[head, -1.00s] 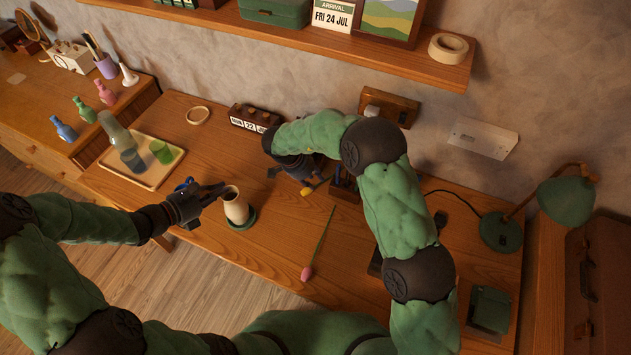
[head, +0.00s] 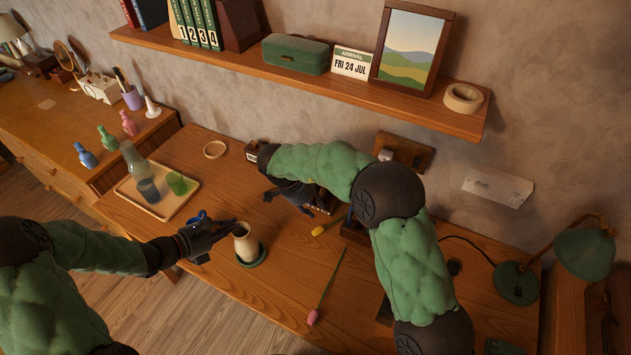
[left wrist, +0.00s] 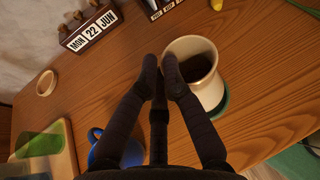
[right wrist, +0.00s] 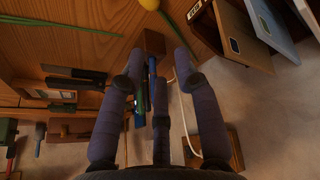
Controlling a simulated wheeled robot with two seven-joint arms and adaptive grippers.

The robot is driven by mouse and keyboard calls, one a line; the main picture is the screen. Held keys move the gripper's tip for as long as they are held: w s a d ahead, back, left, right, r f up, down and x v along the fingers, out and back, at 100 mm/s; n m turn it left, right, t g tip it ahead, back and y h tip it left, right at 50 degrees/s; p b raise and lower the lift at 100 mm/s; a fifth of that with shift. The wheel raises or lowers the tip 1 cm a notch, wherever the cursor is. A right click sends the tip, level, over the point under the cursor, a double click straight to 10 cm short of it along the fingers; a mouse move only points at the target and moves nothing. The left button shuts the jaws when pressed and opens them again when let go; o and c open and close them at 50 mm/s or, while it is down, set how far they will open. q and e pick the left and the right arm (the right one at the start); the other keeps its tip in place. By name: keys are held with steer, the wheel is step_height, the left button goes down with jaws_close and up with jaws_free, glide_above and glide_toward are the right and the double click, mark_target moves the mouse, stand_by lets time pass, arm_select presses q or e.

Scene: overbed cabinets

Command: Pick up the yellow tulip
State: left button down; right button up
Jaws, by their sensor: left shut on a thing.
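The yellow tulip (head: 326,229) lies on the wooden desk (head: 200,290), its bud showing beside my right gripper (head: 323,207). Its stem is mostly hidden in the head view. In the right wrist view the yellow bud (right wrist: 234,17) is at the top, beyond the fingertips. The vase stands upright on a green coaster (head: 258,262). Its opening looks dark and empty in the left wrist view (left wrist: 196,67).
A pink tulip (head: 313,317) lies on the desk nearer me. A tray (head: 183,208) with glassware and a blue mug (left wrist: 118,150) are at the left. A lamp (head: 583,254) stands at the right. A shelf (head: 440,119) overhangs the back.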

steer(key=shift+c, duration=0.9)
steer(key=w+a+r+m+t+y, duration=0.1)
steer(key=w+a+r+t+y, duration=0.2)
steer(key=w, duration=0.5)
steer(key=w+a+r+t+y, duration=0.1)
steer(key=w+a+r+t, duration=0.2)
steer(key=w, duration=0.5)
steer(key=w+a+r+n+t+y, duration=0.2)
steer(key=a+r+y, duration=0.2)
steer(key=a+y, duration=0.5)
steer(key=s+a+f+n+g, duration=0.2)
steer(key=s+f+g, duration=0.1)
steer(key=s+g, duration=0.25)
steer(key=m+g+h, duration=0.3)
steer(key=g+h, duration=0.2)
steer(key=h, duration=0.4)
glide_toward(333, 226)
steer(key=f, duration=0.7)
steer(key=shift+s, duration=0.3)
steer(key=shift+r, duration=0.1)
jaws_close()
